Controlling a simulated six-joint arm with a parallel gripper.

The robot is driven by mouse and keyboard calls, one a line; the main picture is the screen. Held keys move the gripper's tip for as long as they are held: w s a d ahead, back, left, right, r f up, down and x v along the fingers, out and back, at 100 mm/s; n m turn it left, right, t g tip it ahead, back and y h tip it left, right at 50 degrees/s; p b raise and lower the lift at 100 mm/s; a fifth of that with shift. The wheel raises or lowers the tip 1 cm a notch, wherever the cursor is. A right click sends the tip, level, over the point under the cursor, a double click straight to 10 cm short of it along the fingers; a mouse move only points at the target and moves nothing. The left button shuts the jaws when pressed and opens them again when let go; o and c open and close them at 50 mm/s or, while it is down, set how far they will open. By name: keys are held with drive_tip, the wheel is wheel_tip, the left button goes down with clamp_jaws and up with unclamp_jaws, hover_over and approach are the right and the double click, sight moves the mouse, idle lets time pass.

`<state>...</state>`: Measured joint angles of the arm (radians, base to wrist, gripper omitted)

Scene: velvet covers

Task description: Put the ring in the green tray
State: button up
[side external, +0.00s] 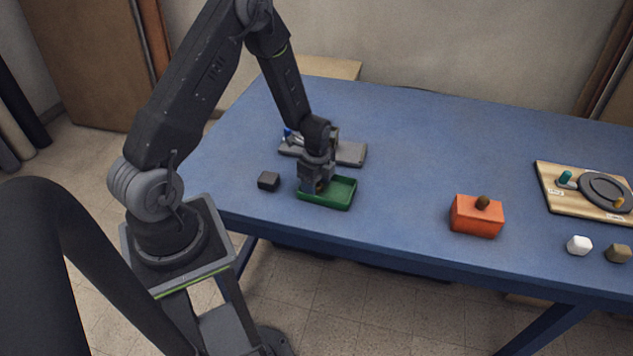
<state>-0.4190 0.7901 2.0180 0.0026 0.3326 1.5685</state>
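The green tray (341,197) lies on the blue table near its front left edge. My gripper (318,187) points down over the tray's left part, with its fingertips low at or inside the tray. A small brownish-gold spot shows by the fingertips; it may be the ring, but it is too small and covered to tell. Whether the fingers are open or shut on it cannot be seen. No ring shows clearly elsewhere on the table.
A dark block (269,181) lies left of the tray. A grey board (350,153) with a blue-tipped item (288,134) lies behind my gripper. An orange box (477,217) with a brown knob stands right.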

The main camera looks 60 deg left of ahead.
drive_tip(key=shift+r, duration=0.1)
wheel_tip(320, 180, up, 12)
wheel_tip(320, 180, up, 8)
drive_tip(key=r+n+t, duration=0.1)
drive_tip(key=n+t, duration=0.1)
drive_tip(key=n, duration=0.1)
hover_over(317, 185)
drive_tip(key=s+d, duration=0.2)
drive_tip(key=d, duration=0.3)
drive_tip(key=s+d+r+n+t, duration=0.3)
drive_tip(key=s+d+r+n, duration=0.7)
drive_tip(key=s+r, duration=0.2)
drive_tip(key=shift+s+d+t, duration=0.3)
drive_tip(key=shift+s+d, duration=0.1)
drive_tip(key=shift+s, duration=0.8)
